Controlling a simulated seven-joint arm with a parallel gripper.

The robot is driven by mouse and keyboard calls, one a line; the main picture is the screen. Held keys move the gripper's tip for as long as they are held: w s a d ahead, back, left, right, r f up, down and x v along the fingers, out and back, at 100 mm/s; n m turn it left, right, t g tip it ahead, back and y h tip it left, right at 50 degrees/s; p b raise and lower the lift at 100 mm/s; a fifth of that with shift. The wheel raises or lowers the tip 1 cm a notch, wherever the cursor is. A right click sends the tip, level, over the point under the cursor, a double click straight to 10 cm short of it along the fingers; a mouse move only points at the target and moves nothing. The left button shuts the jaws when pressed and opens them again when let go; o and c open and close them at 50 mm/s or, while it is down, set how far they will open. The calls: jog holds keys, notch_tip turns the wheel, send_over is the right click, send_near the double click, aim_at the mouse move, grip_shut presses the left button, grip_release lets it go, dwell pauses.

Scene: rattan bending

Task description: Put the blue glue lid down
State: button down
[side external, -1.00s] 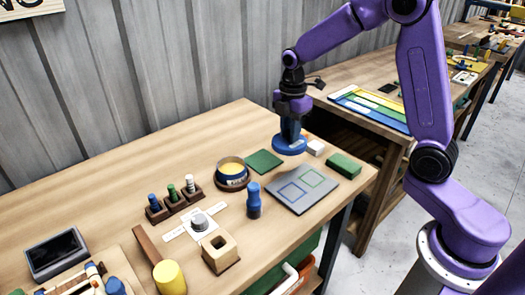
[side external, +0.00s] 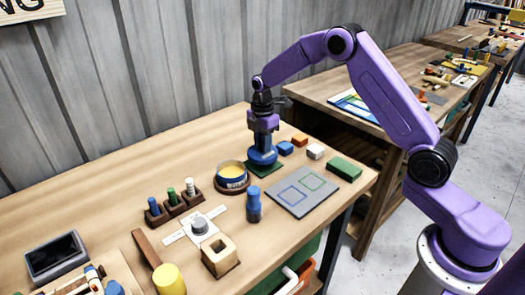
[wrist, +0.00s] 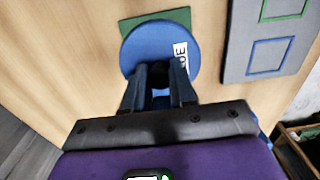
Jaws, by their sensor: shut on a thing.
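The blue glue lid (side external: 263,155) is a round blue disc with a knob. I cannot tell whether the lid touches the mat. The glue pot (side external: 232,173) stands open beside it on the left, with yellow glue inside.
A grey board with two outlined squares (side external: 300,206) lies to the right. A blue bottle-like piece (side external: 254,203) stands in front. The back left of the table is clear.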

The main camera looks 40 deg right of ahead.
jog(key=shift+f, duration=1.55)
jog(key=shift+f, duration=0.1)
jog(key=c, duration=0.9)
grip_release()
